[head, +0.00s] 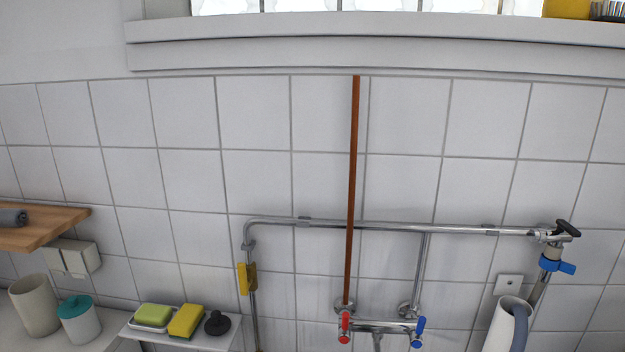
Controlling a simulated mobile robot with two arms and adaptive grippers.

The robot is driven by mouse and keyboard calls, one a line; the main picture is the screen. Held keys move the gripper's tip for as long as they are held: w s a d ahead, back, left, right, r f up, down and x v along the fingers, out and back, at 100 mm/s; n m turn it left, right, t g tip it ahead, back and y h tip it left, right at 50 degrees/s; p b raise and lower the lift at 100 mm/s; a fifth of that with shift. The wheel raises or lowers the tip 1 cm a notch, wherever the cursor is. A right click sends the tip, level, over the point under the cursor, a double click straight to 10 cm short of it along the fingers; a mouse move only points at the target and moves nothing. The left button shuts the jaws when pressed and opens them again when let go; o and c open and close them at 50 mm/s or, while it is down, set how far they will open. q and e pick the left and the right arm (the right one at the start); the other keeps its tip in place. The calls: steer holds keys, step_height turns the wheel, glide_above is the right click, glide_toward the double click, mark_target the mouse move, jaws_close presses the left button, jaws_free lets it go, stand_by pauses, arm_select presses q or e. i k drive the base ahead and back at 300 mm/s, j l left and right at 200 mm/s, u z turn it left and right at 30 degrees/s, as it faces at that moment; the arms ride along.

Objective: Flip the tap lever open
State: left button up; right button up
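Neither of my grippers is in view. A wall tap (380,328) with a red handle (345,326) on its left and a blue handle (418,331) on its right is at the bottom centre. At the right end of the metal pipe is a valve with a black handle (568,229). Just below it sits a blue lever (558,265), pointing right. A yellow part (246,279) sits on the vertical pipe at the left. I cannot tell which of these is the tap lever, or whether any is open. The lower part of the wall tap is cut off.
A metal pipe (385,227) runs across the tiled wall, with a copper pipe (352,190) crossing it. A small shelf (212,339) at lower left holds sponges and a black knob-like object (217,323). A wooden shelf (50,232) juts in at left.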

mark_target(562, 225)
steer(key=z, duration=1.3)
steer(key=l+u, duration=0.35)
steer(key=l, duration=0.2)
